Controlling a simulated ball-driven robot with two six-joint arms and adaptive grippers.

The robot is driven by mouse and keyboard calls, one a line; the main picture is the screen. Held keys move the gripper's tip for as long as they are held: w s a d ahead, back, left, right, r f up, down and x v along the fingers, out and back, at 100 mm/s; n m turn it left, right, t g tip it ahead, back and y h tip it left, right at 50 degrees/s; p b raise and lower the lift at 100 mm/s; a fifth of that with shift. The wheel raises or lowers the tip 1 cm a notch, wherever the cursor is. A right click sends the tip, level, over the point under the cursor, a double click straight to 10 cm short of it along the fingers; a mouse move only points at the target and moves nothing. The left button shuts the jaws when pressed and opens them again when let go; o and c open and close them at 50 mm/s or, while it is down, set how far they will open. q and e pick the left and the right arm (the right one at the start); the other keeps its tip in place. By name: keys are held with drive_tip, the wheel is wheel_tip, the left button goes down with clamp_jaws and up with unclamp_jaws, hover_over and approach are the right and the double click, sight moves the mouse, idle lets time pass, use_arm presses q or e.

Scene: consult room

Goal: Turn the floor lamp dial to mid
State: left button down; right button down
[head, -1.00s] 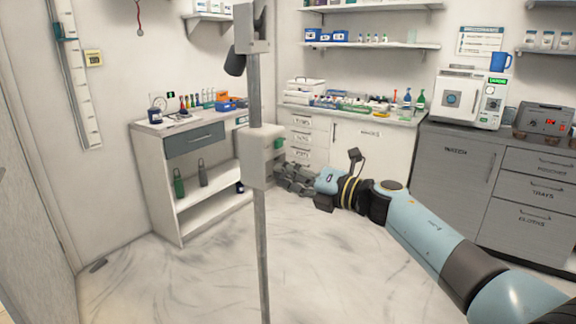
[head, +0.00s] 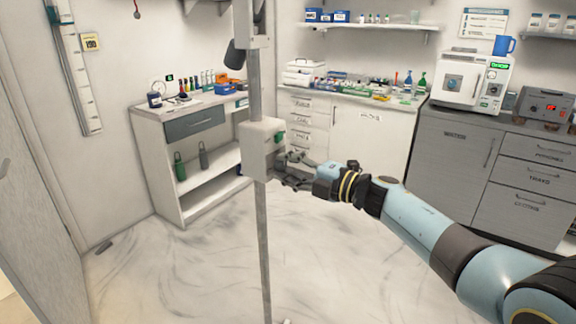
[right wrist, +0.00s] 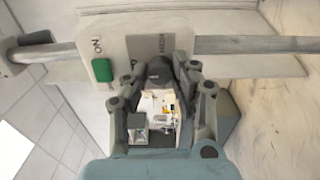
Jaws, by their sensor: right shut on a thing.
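The floor lamp has a grey pole (head: 263,230) with a pale control box (head: 258,150) partway up and a dark lamp head (head: 235,57) near the top. In the right wrist view the box face (right wrist: 140,45) carries a green switch (right wrist: 102,70) beside the word ON and a partly hidden label that seems to read HIGH. My right gripper (head: 288,172) is at the box's right side. In the right wrist view its fingers (right wrist: 160,78) are closed around the dark dial (right wrist: 159,68). The dial's pointer and setting are hidden. My left gripper is not in view.
A white shelf unit (head: 190,205) with bottles stands behind the lamp at left. A counter (head: 350,100) with lab items and grey cabinets (head: 450,150) line the back and right. The marbled floor (head: 330,270) around the pole is clear.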

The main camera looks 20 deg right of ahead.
idle(0.3)
drive_tip(key=c, duration=1.1)
unclamp_jaws()
drive_tip(key=shift+o, duration=0.2)
drive_tip(key=shift+s+d, duration=0.1)
drive_tip(key=shift+s+d+f, duration=0.1)
drive_tip(key=shift+s+d, duration=0.15)
drive_tip(key=v, duration=1.1)
